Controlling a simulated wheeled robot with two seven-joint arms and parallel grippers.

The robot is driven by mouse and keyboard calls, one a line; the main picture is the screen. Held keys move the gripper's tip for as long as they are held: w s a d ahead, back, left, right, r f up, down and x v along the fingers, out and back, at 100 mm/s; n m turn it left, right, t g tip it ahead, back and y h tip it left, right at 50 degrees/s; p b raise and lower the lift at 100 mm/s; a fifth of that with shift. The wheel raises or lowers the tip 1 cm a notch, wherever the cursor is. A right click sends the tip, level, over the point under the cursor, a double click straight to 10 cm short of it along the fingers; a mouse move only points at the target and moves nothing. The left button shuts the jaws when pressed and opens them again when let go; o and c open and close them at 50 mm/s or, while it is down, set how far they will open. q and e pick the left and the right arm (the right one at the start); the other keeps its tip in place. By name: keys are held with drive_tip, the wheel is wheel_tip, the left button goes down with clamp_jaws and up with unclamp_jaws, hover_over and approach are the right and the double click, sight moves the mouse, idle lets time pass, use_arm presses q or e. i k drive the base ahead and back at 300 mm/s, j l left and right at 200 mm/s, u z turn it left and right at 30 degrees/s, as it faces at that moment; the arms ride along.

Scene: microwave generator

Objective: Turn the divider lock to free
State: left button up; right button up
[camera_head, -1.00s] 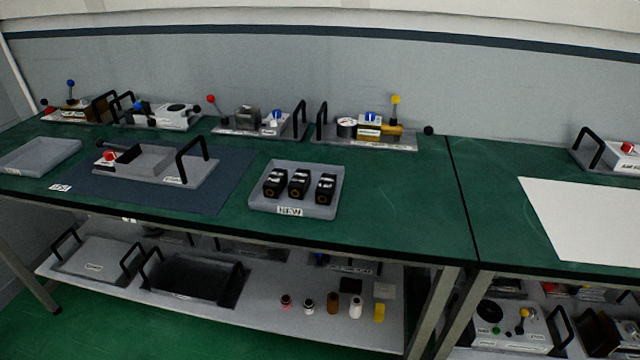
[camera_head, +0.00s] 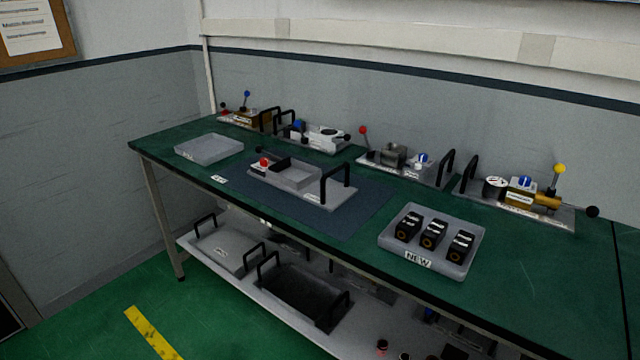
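Several fixtures with levers and knobs stand along the back of the green bench. One has a blue-ball lever (camera_head: 246,94) and a brown block. A white unit (camera_head: 327,139) has black knobs. Another has a red-ball lever (camera_head: 363,130) and a grey cylinder. The rightmost has a gauge (camera_head: 495,186), a blue knob (camera_head: 525,181), a brass-coloured cylinder (camera_head: 546,200) and a yellow-ball lever (camera_head: 560,169). Their labels are too small to read, so I cannot tell which part is the divider lock or its state. Neither of my grippers is in view.
A grey fixture (camera_head: 312,188) with a red knob and black handle stands on a dark mat (camera_head: 350,222). A tray marked NEW (camera_head: 467,226) holds 3 black parts. An empty grey tray (camera_head: 209,149) is at the left. A lower shelf (camera_head: 262,292) holds more trays.

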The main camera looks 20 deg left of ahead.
sight(263, 161)
drive_tip(key=i+j+u, duration=0.15)
drive_tip(key=j+u, duration=0.3)
drive_tip(key=i+j+u, duration=0.2)
drive_tip(key=u, duration=0.25)
